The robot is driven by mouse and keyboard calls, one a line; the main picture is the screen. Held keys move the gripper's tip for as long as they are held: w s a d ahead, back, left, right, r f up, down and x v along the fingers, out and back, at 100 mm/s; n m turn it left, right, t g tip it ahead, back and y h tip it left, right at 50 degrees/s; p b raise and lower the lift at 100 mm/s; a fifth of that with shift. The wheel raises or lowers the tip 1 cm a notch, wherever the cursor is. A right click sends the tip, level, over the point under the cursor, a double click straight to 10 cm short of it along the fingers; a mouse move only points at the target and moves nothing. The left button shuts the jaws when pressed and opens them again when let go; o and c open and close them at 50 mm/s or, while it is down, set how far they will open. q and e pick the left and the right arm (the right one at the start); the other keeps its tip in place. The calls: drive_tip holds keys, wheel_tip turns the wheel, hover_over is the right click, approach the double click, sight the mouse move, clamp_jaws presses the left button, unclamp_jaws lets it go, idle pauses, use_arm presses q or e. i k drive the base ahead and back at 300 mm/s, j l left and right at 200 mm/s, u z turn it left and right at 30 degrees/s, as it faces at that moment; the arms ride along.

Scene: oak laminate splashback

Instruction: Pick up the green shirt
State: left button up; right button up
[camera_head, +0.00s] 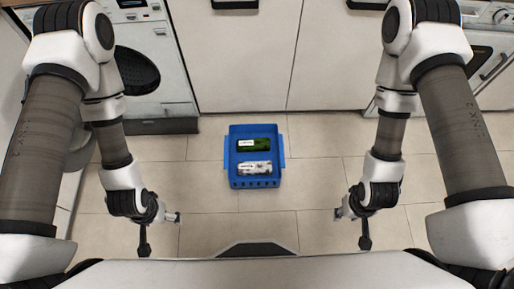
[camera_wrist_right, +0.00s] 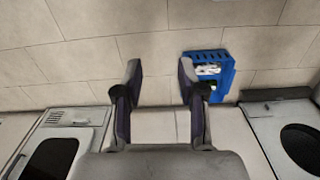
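A dark green item (camera_head: 256,144), which may be the green shirt, lies in the far half of a blue crate (camera_head: 233,163) on the floor. A white, patterned item (camera_head: 257,168) lies in the near half. My left gripper (camera_head: 160,232) is open and empty, left of and nearer than the crate. My right gripper (camera_head: 351,229) is open and empty, right of and nearer than the crate. In the right wrist view its fingers (camera_wrist_right: 160,78) stand wide apart, with the blue crate (camera_wrist_right: 228,78) beyond the right finger.
A white washing machine (camera_head: 152,60) stands at the back left and pale cabinet doors (camera_head: 240,60) run along the back. Another appliance (camera_head: 490,62) stands at the right. The tiled floor (camera_head: 310,160) around the crate is clear.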

sight(262, 143)
drive_tip(key=i+l+u, duration=0.25)
drive_tip(key=i, duration=0.15)
drive_tip(key=i+l+u, duration=0.15)
drive_tip(key=i+u, duration=0.15)
drive_tip(key=i, duration=0.1)
